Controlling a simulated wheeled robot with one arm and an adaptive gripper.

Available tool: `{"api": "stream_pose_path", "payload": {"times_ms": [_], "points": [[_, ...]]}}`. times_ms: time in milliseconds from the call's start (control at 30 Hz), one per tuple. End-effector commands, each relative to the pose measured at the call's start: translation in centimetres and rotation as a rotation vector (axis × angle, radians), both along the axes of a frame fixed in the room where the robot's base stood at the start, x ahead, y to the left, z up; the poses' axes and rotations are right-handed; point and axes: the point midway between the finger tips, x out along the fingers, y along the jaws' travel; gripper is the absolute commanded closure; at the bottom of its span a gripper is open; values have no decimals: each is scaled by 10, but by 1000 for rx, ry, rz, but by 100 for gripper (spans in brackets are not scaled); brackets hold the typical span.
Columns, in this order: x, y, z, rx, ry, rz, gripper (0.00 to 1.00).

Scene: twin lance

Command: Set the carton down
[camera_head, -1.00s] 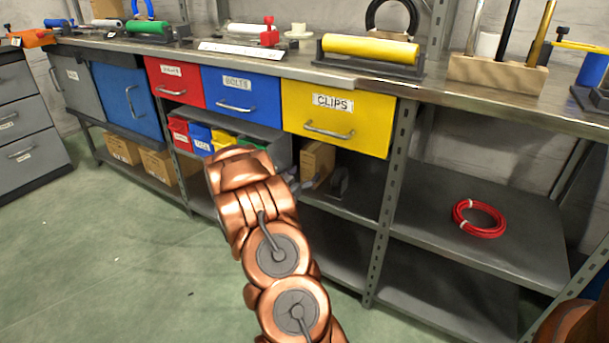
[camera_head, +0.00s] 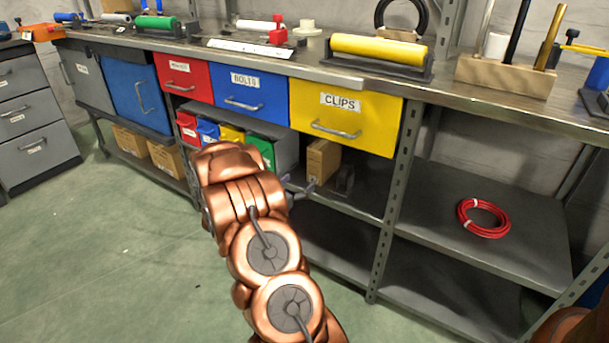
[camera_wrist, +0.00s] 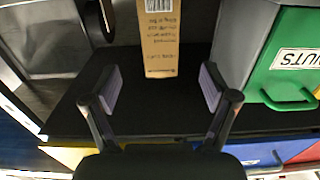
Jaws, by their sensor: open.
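A brown cardboard carton (camera_head: 322,163) stands upright on the dark middle shelf (camera_head: 352,207) under the yellow CLIPS drawer. In the wrist view the carton (camera_wrist: 161,38) shows a barcode and lines of print, and that picture looks upside down. My gripper (camera_wrist: 158,88) is open, with its two pads apart. The carton lies beyond the fingertips, between their lines, with a gap on each side. In the head view my gripper (camera_head: 296,190) is mostly hidden behind my copper arm, just left of the carton.
A green NUTS bin (camera_wrist: 292,60) stands beside the carton, in a row of small coloured bins. A dark round object (camera_head: 345,180) stands on the carton's other side. The yellow drawer (camera_head: 342,118) hangs above. A red cable coil (camera_head: 484,217) lies on the right shelf.

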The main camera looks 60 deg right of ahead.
Motion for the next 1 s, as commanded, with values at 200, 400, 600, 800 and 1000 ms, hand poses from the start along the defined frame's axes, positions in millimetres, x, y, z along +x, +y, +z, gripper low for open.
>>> {"api": "stream_pose_path", "payload": {"times_ms": [200, 400, 600, 800, 1000], "points": [[0, 27, 0, 3, 1, 2, 15], [-2, 38, 0, 1, 2, 1, 15], [-1, 41, -1, 4, 0, 3, 15], [31, 58, -6, 123, -40, 95, 15], [98, 120, -10, 389, -81, 323, 15]]}}
